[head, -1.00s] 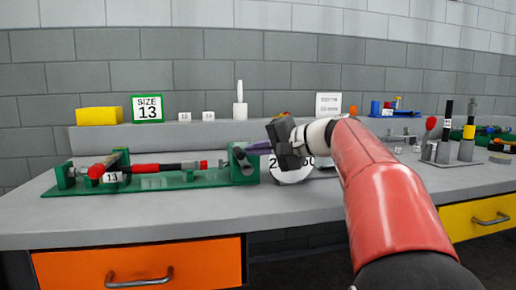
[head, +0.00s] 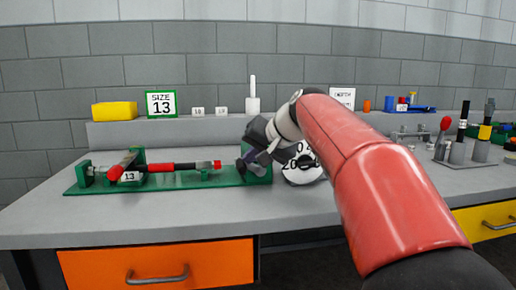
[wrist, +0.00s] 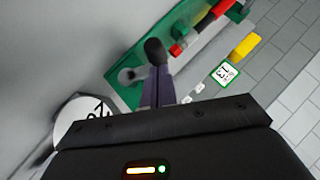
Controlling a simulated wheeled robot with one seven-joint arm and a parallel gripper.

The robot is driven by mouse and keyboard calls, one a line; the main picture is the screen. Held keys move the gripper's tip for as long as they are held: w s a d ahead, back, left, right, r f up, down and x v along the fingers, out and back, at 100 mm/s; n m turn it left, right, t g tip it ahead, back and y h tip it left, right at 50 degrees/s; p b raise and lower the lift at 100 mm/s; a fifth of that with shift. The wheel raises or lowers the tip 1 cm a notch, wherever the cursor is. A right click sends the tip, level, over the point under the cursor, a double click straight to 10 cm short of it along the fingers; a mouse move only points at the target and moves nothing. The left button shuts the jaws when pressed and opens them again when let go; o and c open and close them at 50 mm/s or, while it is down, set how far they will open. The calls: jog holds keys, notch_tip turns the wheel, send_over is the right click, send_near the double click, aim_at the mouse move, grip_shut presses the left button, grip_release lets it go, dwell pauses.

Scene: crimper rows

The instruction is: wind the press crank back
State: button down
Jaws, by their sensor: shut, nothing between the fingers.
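The press is a long green frame (head: 82,190) on the bench, with a red and black rod along it and a "13" tag. Its right end block (head: 262,175) is partly hidden by my gripper (head: 250,160). In the wrist view, a dark rounded knob (wrist: 155,49), seemingly the crank handle, stands beside the green end block (wrist: 122,92). The shut fingers of my gripper (wrist: 157,78) are right at the knob with nothing held between them. I cannot tell whether they touch it. A white numbered dial (head: 302,172) is right of the press.
A yellow block (head: 115,111), a "SIZE 13" sign (head: 166,104) and small white tags stand on the back ledge (head: 110,133). Upright tools (head: 456,150) stand at the right. Orange (head: 200,262) and yellow drawers are below. The bench front is clear.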

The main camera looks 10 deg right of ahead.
jog(key=shift+a+f, duration=0.2)
jog(key=shift+a, duration=0.15)
dwell(0.5)
